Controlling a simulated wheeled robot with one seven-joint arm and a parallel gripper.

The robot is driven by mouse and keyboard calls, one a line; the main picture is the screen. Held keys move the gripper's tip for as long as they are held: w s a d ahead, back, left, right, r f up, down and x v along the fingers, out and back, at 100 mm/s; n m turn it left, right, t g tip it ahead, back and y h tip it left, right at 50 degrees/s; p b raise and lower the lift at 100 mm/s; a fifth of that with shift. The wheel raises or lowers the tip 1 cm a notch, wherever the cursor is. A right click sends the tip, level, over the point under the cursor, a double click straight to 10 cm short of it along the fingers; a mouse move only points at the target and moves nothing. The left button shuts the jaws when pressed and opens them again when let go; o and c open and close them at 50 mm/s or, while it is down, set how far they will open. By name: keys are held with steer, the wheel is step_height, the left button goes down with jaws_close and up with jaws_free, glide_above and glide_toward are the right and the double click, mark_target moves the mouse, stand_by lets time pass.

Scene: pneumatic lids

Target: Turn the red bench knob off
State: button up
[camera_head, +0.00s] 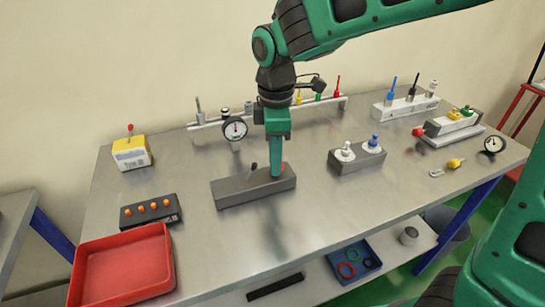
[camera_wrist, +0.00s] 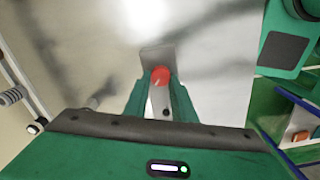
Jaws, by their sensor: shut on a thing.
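The red bench knob (camera_wrist: 160,75) sits on a grey block (camera_head: 233,193) on the metal bench. In the wrist view it lies between the two green fingers of my gripper (camera_wrist: 160,88), which is shut on it. In the head view my gripper (camera_head: 276,172) points straight down at the right half of the block, and only a sliver of red shows beside the fingers. A small black knob (camera_head: 253,167) stands on the same block, left of my gripper. The pointer direction of the red knob is too small to tell.
A block with white and blue fittings (camera_head: 357,160) stands to the right. A gauge (camera_head: 235,130) and a manifold rail stand behind. A yellow box (camera_head: 131,152), a black strip with orange buttons (camera_head: 150,213) and a red tray (camera_head: 122,267) are at left. The bench front is clear.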

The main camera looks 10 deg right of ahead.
steer(key=shift+d+m, duration=0.3)
steer(key=shift+m, duration=1)
steer(key=m, duration=0.6)
steer(key=shift+d+f, duration=0.1)
steer(key=m, duration=0.4)
steer(key=shift+m, duration=0.4)
steer(key=m, duration=0.4)
steer(key=shift+s, duration=0.1)
steer(key=shift+m, duration=0.4)
steer(key=o, duration=1.1)
steer(key=shift+c, duration=0.2)
